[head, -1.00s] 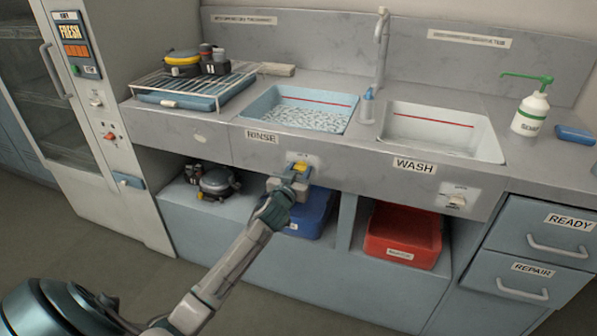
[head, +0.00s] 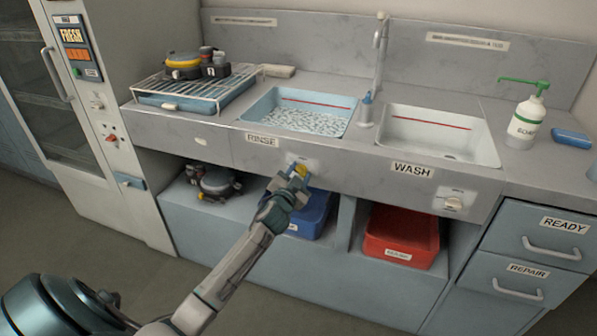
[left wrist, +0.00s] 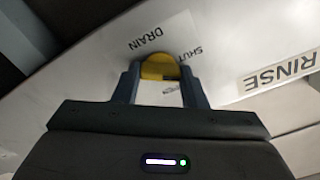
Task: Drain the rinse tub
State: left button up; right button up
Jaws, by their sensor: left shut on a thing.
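The rinse tub (head: 268,97) is the light blue basin left of centre, labelled RINSE, with rippled clear liquid in it below a red line. A yellow drain knob (head: 301,170) sits on the counter front beneath it. My left gripper (head: 294,178) is shut on this knob. In the left wrist view the two fingers (left wrist: 159,82) hold the yellow knob (left wrist: 158,66) from both sides, near the printed words DRAIN and SHUT. Another word there is partly hidden. My right gripper is not in view.
The wash tub (head: 484,157) is to the right, with its own knob (head: 453,204). Below are a blue bin (head: 312,218) and a red bin (head: 402,238). A wire rack (head: 228,88) holds gear at left. A soap bottle (head: 526,122) stands at right.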

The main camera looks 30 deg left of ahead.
pick_arm(q)
jog(key=m+p, duration=0.1)
jog(key=m, duration=0.3)
jog(key=shift+m+p, duration=0.4)
jog(key=shift+m, duration=1)
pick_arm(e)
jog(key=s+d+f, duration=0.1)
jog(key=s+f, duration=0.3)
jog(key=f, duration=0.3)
pick_arm(q)
jog(key=shift+f, duration=0.1)
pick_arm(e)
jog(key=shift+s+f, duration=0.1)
pick_arm(q)
jog(key=o, duration=1)
jog(key=shift+d, duration=0.1)
jog(key=shift+s, duration=0.35)
jog(key=b+v, duration=0.1)
jog(key=v, duration=0.9)
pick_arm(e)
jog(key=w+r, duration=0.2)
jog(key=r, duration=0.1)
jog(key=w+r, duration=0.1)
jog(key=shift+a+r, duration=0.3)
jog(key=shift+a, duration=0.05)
